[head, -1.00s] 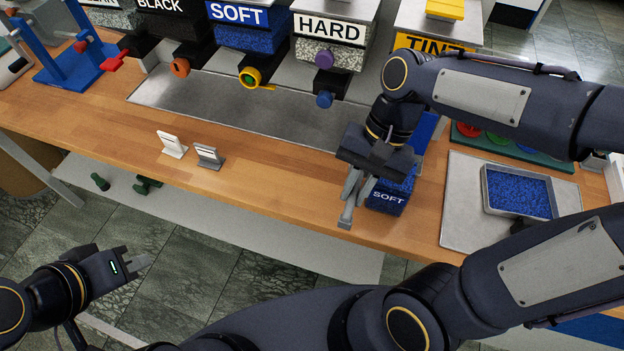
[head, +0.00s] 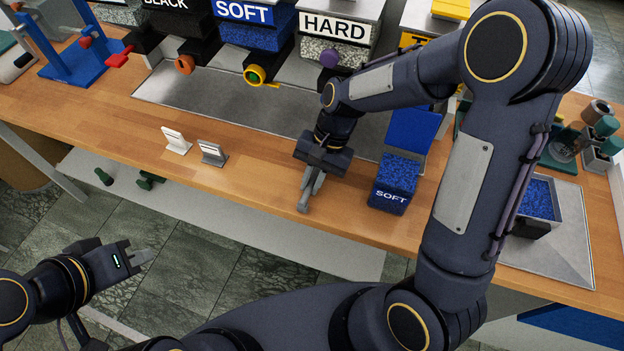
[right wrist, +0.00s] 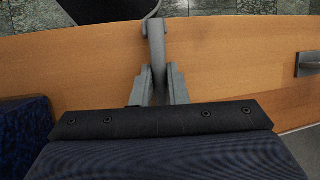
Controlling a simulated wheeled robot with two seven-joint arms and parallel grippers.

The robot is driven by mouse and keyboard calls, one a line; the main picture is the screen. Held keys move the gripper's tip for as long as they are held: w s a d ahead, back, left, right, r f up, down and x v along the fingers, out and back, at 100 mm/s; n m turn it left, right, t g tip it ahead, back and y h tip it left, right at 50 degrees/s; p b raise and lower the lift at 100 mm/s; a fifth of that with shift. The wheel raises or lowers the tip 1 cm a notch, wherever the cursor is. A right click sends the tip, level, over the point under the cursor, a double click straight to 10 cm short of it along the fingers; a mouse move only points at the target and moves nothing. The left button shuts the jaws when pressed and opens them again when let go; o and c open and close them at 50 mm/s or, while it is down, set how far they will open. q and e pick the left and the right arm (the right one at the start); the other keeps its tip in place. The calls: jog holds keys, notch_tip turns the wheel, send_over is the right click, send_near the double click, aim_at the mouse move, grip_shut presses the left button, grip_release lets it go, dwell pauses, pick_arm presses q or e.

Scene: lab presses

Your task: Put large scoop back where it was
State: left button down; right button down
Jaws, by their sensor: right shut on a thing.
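My right gripper (head: 313,183) is shut on the grey large scoop (head: 304,203) and holds it over the wooden bench, left of the blue SOFT box. The right wrist view shows the scoop's grey handle (right wrist: 154,45) between the two fingers (right wrist: 158,88); the gripper body hides part of the scoop. A white stand (head: 175,141) and a grey stand (head: 212,153) are on the bench to the left of the scoop. A grey piece (right wrist: 308,64) also shows at the right edge of the wrist view. My left gripper (head: 142,251) looks open and empty, low at the left.
The blue SOFT box (head: 393,184) stands close to the right of my right gripper. Dispensers labelled SOFT (head: 243,14) and HARD (head: 336,27) stand behind. A tray of blue granules (head: 541,199) is at the right. Bare bench (head: 255,180) lies between scoop and stands.

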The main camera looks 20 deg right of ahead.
jog(key=shift+f, duration=0.1)
jog(key=shift+f, duration=0.15)
jog(key=c, duration=1.4)
grip_release()
jog(key=shift+c, duration=0.2)
jog(key=s+d+r+n+t, duration=0.1)
jog(key=d+r, duration=0.2)
jog(key=r, duration=0.3)
jog(key=s+d+r+t, duration=0.1)
jog(key=d+r, duration=0.2)
jog(key=r, duration=0.2)
jog(key=s+d+r+n+t, duration=0.1)
jog(key=s+d+n+t, duration=0.1)
jog(key=s, duration=0.4)
jog(key=s+d+r+n+t, duration=0.1)
jog(key=s+d+n+t, duration=0.1)
jog(key=s+t, duration=0.2)
jog(key=shift+s+r+h, duration=0.15)
jog(key=shift+s+h, duration=0.15)
jog(key=shift+s, duration=0.95)
